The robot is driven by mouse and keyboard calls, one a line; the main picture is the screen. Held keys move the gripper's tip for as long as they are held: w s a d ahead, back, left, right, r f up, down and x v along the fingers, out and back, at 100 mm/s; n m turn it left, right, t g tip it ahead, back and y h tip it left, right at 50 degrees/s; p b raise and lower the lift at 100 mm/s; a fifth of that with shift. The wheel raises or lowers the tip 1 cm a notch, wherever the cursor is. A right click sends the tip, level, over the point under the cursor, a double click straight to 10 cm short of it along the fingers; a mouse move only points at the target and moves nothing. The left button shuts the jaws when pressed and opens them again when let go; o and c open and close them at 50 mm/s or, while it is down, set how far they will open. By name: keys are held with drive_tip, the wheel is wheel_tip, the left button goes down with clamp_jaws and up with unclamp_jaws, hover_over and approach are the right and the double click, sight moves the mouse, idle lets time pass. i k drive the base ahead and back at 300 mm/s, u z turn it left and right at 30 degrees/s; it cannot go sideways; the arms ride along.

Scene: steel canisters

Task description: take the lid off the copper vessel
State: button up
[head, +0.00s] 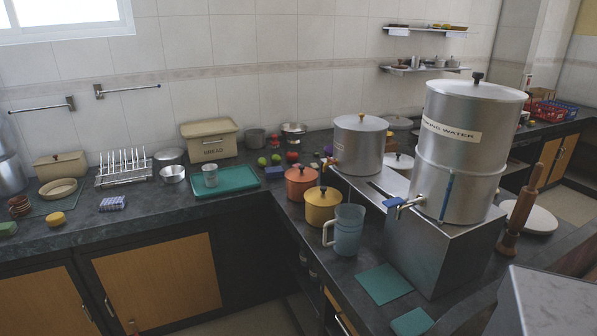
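A copper-orange pot (301,187) stands on the dark counter right of centre, and it is the most copper-coloured vessel in view. Its lid (301,173) is on, with a small dark knob on top. A yellow pot (322,211) with its own lid and knob stands just in front of it to the right, close beside it and partly overlapping it in the picture. My gripper is not in view.
A blue-grey jug (348,231) stands right of the yellow pot. A steel canister (359,148) and a tall steel water canister (463,150) stand on steel bases behind and right. A green board (226,180) lies left. Green mats (383,283) lie in front.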

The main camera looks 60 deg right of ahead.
sight(301, 174)
drive_tip(key=z, duration=0.65)
drive_tip(key=i, duration=0.85)
drive_tip(key=z, duration=0.55)
